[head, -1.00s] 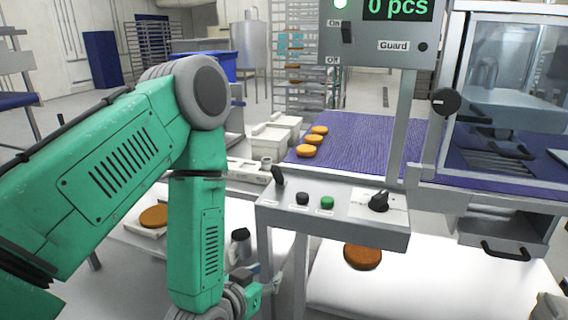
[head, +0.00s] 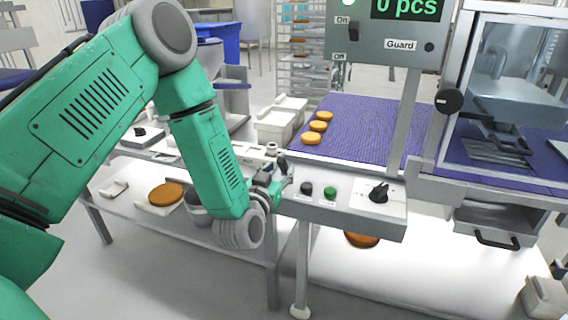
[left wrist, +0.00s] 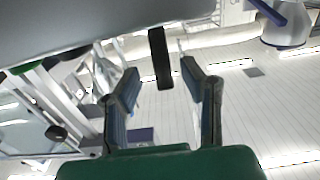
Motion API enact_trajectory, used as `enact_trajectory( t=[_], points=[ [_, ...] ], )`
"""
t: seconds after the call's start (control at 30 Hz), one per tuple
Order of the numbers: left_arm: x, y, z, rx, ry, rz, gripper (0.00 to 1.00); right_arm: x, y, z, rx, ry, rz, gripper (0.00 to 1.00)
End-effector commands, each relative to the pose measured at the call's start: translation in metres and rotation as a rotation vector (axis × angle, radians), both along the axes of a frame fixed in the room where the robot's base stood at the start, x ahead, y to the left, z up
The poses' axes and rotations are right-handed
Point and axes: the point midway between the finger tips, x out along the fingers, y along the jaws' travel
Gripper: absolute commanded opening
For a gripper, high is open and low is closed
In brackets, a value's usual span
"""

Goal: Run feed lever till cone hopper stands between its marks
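The feed lever, a black handle, stands at the left end of the grey control panel (head: 335,208). In the head view it is partly hidden by my left gripper (head: 272,183), which is at that panel end. In the left wrist view the dark lever (left wrist: 160,58) shows between the spread, blue-grey fingers of my left gripper (left wrist: 162,80), with gaps on both sides; I cannot tell whether it touches. I cannot make out a cone hopper or its marks in either view. My right gripper is not in view.
The panel has a black button (head: 306,188), a green button (head: 330,193) and a rotary knob (head: 379,193). Behind it, orange rounds (head: 318,126) lie on the purple belt (head: 365,130). The display (head: 408,8) reads 0 pcs. A guarded press (head: 515,100) stands at right.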

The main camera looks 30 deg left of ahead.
Motion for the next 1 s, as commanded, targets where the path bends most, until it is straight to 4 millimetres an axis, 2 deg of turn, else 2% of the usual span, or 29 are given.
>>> enact_trajectory(
  t=[0.1,0.2,0.57,0.7,1.0],
  points=[
    [0.017,0.004,0.000,0.000,-0.001,0.001,0.36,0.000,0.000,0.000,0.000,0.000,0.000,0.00],
    [0.025,0.006,0.000,-0.001,0.000,0.000,0.36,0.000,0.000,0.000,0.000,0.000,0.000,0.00],
    [0.031,0.006,0.000,0.000,0.001,-0.001,0.36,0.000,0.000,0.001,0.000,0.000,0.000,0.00],
    [0.031,0.007,0.000,-0.001,0.001,-0.001,0.00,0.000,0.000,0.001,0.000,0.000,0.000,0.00],
    [0.031,0.007,0.001,-0.004,0.013,-0.002,0.00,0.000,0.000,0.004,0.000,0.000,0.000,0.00]
  ],
)
